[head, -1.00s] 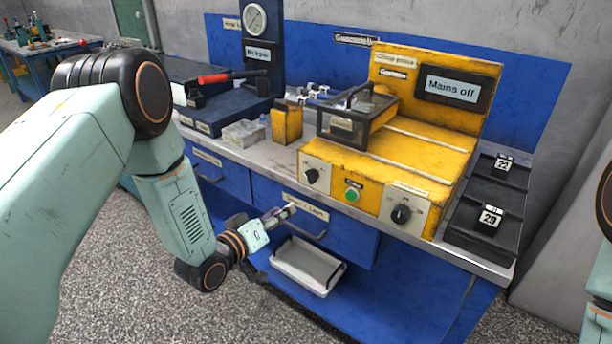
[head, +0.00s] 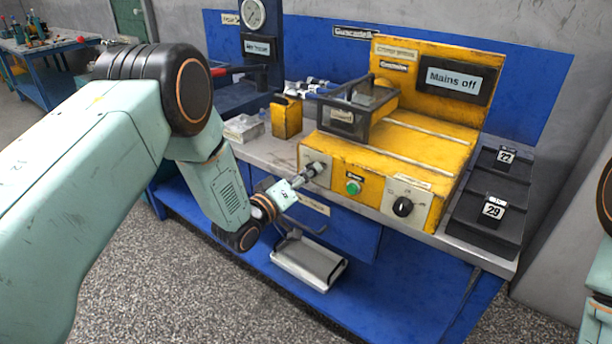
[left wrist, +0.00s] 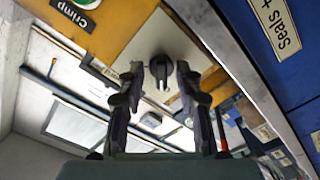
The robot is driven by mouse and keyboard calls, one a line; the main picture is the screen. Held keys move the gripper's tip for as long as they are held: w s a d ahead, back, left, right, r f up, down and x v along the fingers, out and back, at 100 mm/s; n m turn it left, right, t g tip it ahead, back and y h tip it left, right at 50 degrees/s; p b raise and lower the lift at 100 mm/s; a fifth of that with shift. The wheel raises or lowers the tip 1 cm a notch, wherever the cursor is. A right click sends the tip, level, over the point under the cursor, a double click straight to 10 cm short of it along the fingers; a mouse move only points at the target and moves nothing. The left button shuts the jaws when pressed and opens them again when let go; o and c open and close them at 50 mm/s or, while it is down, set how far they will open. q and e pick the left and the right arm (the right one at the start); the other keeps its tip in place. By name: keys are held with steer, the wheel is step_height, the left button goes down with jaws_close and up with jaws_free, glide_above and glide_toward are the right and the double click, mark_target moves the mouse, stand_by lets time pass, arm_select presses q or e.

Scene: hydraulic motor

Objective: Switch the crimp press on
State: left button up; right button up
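The yellow crimp press (head: 425,150) stands on the bench; its display (head: 453,81) reads "Mains off". On its front are a green button (head: 353,187) and a black right knob (head: 403,206) on a pale plate. My left gripper (head: 314,169) is at the left plate of the press and hides most of the left knob there. In the left wrist view the dark left knob (left wrist: 160,68) shows between the tips of my two spread fingers, with gaps at its sides; I cannot tell whether they touch it. My right gripper is out of view.
A hinged clear guard (head: 358,112) sits on top of the press. Black trays (head: 470,222) with number tags lie to its right. A small yellow box (head: 287,117) and a clear container (head: 243,129) stand left. A grey tray (head: 308,262) is on the shelf below.

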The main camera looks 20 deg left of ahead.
arm_select(q)
steer(key=shift+w+f, duration=0.1)
steer(key=shift+w, duration=0.2)
steer(key=shift+s+d, duration=0.1)
steer(key=shift+s, duration=0.05)
steer(key=shift+c, duration=1.2)
steer(key=c, duration=0.3)
jaws_close()
